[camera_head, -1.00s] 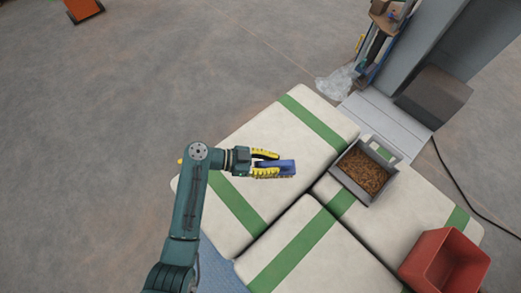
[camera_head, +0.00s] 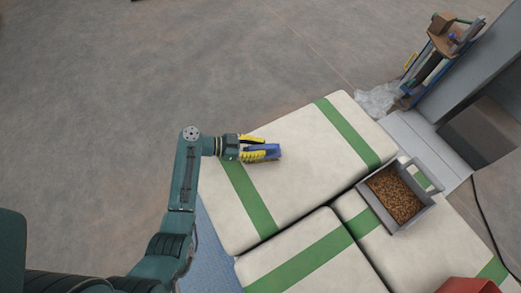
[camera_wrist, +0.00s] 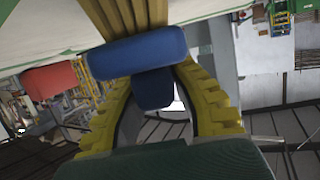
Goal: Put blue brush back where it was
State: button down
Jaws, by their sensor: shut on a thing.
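The blue brush (camera_head: 262,152) is held in my gripper (camera_head: 256,149), whose yellow fingers are shut on it. In the head view the brush is over the upper left sack (camera_head: 300,170), near its green stripe. I cannot tell whether it touches the sack. In the wrist view the blue brush (camera_wrist: 140,52) sits between the yellow fingers, with tan bristles (camera_wrist: 130,18) pointing up in the picture toward a pale surface.
A grey scoop-like bin of brown pellets (camera_head: 396,194) stands on the sacks at right. A red bin (camera_head: 468,286) is cut off at the lower right edge. A rack with boxes (camera_head: 445,45) and clear plastic (camera_head: 378,99) are at upper right. The sack's middle is clear.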

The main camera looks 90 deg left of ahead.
jog(key=shift+r, duration=0.1)
jog(key=c, duration=1)
grip_release()
jog(key=shift+c, duration=0.2)
jog(key=p+v, duration=0.4)
jog(key=v, duration=0.8)
